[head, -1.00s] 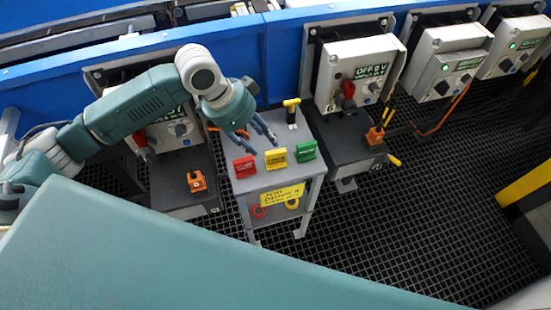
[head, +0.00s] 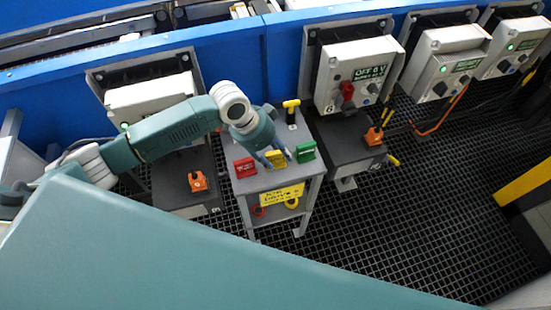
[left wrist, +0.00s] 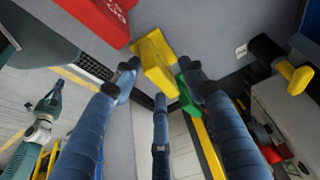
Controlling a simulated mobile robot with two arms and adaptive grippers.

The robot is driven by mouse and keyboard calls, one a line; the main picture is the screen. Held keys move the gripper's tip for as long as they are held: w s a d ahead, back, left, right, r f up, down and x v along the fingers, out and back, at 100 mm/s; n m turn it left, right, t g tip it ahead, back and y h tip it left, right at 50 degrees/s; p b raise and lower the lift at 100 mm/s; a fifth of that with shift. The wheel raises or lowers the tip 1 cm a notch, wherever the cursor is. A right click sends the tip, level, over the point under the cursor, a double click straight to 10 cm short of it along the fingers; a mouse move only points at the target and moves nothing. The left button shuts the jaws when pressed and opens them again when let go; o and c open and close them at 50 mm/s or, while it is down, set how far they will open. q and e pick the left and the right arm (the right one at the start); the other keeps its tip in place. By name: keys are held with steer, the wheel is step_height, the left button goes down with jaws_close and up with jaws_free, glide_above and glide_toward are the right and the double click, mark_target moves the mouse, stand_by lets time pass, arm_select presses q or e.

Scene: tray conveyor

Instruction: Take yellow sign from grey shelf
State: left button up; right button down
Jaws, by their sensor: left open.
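The yellow sign (head: 276,160) stands upright on top of the grey shelf (head: 252,184), between a red sign (head: 244,167) and a green sign (head: 305,151). My left gripper (head: 275,154) is just above and behind the yellow sign, with its fingers spread. In the left wrist view the yellow sign (left wrist: 154,58) lies ahead between the open fingertips (left wrist: 160,82). I cannot tell whether a finger touches it. The green sign is partly hidden behind a finger there. My right gripper is not in view.
A yellow-handled black tool (head: 291,108) stands at the back of the shelf top. A yellow label (head: 282,194) is on the shelf front, with red and yellow rings below. Orange items (head: 198,181) sit on dark stands either side.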

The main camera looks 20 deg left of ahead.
arm_select(q)
jaws_close()
